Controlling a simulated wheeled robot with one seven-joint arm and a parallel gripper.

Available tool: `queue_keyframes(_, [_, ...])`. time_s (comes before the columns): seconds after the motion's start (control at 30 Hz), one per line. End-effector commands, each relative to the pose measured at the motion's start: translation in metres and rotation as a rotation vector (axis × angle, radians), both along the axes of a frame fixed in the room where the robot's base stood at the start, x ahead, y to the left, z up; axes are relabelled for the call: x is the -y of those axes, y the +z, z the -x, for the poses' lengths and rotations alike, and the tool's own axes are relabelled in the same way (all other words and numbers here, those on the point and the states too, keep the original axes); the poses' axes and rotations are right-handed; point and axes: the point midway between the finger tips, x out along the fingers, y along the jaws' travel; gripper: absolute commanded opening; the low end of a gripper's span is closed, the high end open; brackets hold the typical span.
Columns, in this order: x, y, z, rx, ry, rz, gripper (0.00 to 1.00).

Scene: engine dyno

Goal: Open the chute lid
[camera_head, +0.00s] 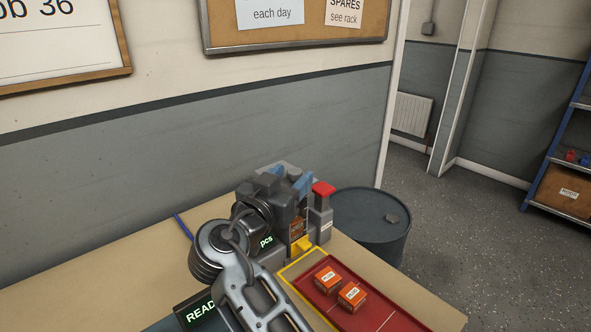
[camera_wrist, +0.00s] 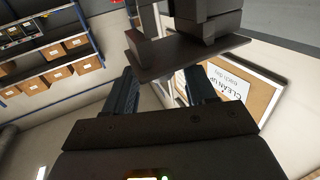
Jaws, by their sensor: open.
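A grey machine (camera_head: 320,222) with a red cap (camera_head: 323,189) stands on the bench in the head view. Its front shows an orange piece (camera_head: 297,229) above a yellow part (camera_head: 302,243). My arm reaches over it and hides much of its left side. My gripper, with blue fingers, is at the machine's top; it also shows in the wrist view (camera_wrist: 160,78). There its two fingers are apart, and a dark flat plate (camera_wrist: 180,55) with blocky parts lies by the fingertips. I cannot tell whether it touches them, or which part is the chute lid.
A red tray (camera_head: 385,322) with two orange boxes (camera_head: 328,279) lies on the bench to the right of my arm. A dark drum (camera_head: 370,232) stands behind the bench's right edge. A wall is behind the bench. Shelving (camera_head: 570,165) stands at far right.

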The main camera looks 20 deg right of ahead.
Motion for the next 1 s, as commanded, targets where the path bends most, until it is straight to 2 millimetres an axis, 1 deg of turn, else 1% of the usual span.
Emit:
queue_keyframes(0.03, [0.006,0.002,-0.004,-0.001,-0.002,0.001,0.56])
queue_keyframes(0.2, [0.016,0.001,-0.014,0.0,0.001,0.0,0.56])
queue_keyframes(0.53, [0.018,0.0,-0.016,0.001,0.001,-0.001,0.55])
queue_keyframes(1.0, [0.018,0.0,-0.015,0.0,0.001,0.0,0.1])
